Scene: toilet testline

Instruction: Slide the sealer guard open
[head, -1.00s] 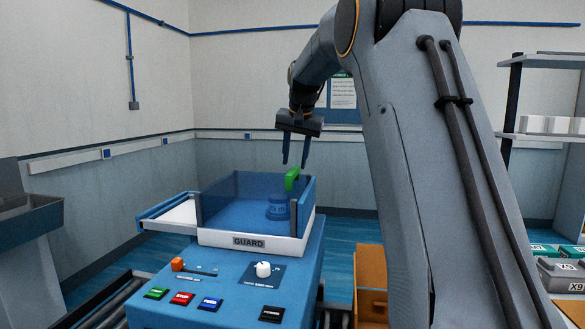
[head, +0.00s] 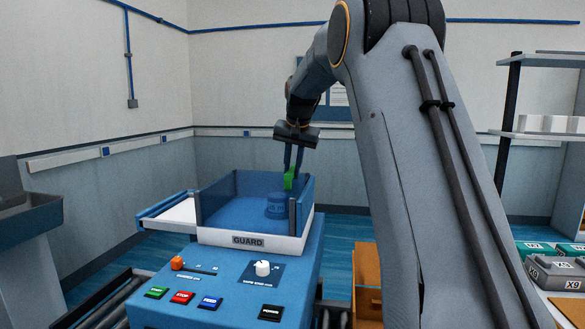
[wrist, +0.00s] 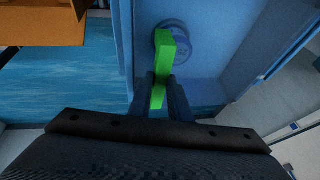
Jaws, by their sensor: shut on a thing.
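The sealer guard (head: 222,203) is a translucent blue box-like cover on the sealer, with a white front strip marked GUARD (head: 249,241). A green handle (head: 290,178) stands at the guard's right side; it also shows in the wrist view (wrist: 164,52). My gripper (head: 293,168) points down from above and is shut on the green handle. In the wrist view its two dark fingers (wrist: 160,95) lie on either side of the handle. A round blue part (head: 277,206) shows through the guard.
The blue control panel in front has an orange lever (head: 177,263), a white knob (head: 262,268) and several coloured buttons. A pale side tray (head: 172,213) extends left of the guard.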

